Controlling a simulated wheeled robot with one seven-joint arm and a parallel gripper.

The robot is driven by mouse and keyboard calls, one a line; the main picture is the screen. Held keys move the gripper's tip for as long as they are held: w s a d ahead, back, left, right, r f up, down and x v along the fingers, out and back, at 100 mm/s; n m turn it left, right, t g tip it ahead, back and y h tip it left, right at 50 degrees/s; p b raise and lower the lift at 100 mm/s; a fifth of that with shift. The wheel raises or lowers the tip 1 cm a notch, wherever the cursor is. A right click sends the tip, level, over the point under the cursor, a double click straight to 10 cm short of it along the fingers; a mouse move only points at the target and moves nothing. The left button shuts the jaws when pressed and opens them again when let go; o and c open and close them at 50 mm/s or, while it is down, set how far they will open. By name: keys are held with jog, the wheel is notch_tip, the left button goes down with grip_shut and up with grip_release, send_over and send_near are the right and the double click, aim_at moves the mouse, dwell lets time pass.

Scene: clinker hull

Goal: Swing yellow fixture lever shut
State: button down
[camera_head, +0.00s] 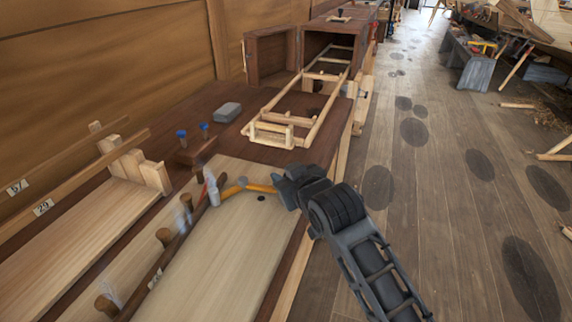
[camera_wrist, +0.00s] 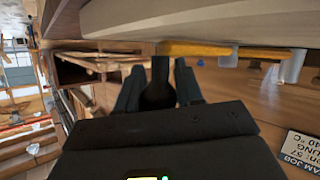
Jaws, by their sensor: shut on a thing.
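The yellow lever (camera_head: 258,188) lies low across the far end of a pale plank (camera_head: 215,260) on the bench. Its left end meets a grey fitting (camera_head: 242,181) near the dark clamp bar. My gripper (camera_head: 281,187) is at the lever's right end, shut on it. In the wrist view the yellow lever (camera_wrist: 205,49) runs rightward from just beyond my fingers, under the pale plank edge (camera_wrist: 200,20). A dark piece sits between the fingers of my gripper (camera_wrist: 158,82), apparently the lever's grip. The exact contact is hidden in shadow.
Several wooden pegs (camera_head: 164,237) line the dark bar left of the plank. A grey block (camera_head: 227,112), blue-topped tools (camera_head: 182,134) and a wooden frame (camera_head: 290,125) lie farther back. An open box (camera_head: 270,57) stands behind.

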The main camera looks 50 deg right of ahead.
jog(key=shift+s+a+r+m+g+h, duration=0.15)
jog(key=shift+a+m+g+h, duration=0.1)
jog(key=shift+a+m+h, duration=0.15)
jog(key=shift+s+a+r+m+g+h, duration=0.1)
jog(key=shift+s+a+m+g+h, duration=0.05)
jog(key=shift+a+m+g+h, duration=0.2)
jog(key=c, duration=1)
grip_release()
jog(key=shift+f, duration=0.15)
jog(key=shift+s, duration=0.15)
jog(key=shift+b+v, duration=0.4)
jog(key=shift+v, duration=3.45)
jog(key=shift+c, duration=0.4)
